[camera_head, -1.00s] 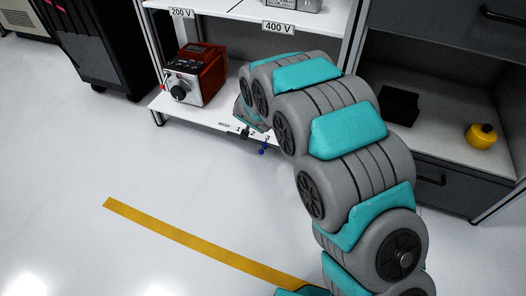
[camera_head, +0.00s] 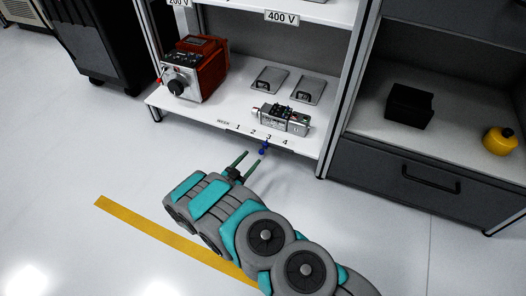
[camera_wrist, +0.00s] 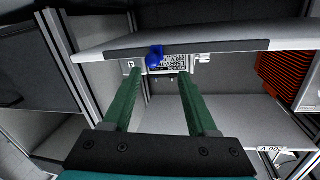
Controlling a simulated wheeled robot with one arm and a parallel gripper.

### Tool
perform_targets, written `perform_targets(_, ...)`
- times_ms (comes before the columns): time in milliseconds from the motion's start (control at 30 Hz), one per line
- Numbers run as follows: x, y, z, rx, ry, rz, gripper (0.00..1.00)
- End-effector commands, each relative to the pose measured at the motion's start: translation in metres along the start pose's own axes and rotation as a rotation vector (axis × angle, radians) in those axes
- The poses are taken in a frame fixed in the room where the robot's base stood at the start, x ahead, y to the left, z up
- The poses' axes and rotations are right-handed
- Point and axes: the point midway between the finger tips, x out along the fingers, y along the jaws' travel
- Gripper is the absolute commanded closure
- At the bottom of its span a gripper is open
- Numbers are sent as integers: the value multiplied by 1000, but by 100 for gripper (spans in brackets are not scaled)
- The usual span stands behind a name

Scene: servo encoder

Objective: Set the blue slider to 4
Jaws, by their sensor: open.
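The blue slider (camera_head: 263,150) is a small blue knob at the front edge of the shelf, below the printed scale (camera_head: 262,134) marked WEEK 1 to 4. It sits at about the 3. My gripper (camera_head: 251,160) is open and empty, its two green fingers pointing at the slider from the front left, a short way off. In the wrist view the blue slider (camera_wrist: 154,57) shows just beyond the fingertips (camera_wrist: 158,73), between their lines. The fingers do not appear to touch it.
A metal device (camera_head: 281,119) stands on the shelf (camera_head: 215,108) behind the scale, with two grey plates (camera_head: 309,90) behind it. A red device (camera_head: 195,68) stands at the left. The floor in front is open, with a yellow stripe (camera_head: 160,232).

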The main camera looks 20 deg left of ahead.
Motion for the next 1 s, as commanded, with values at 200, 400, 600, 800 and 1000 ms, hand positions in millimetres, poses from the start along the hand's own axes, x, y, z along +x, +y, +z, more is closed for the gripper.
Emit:
perform_targets(200,-9,12,8,-18,51,12,42)
perform_targets(400,16,14,6,-16,53,16,42)
perform_targets(600,46,13,5,-16,53,14,42)
perform_targets(800,63,13,4,-16,51,12,42)
perform_targets(1000,66,12,3,-17,50,11,42)
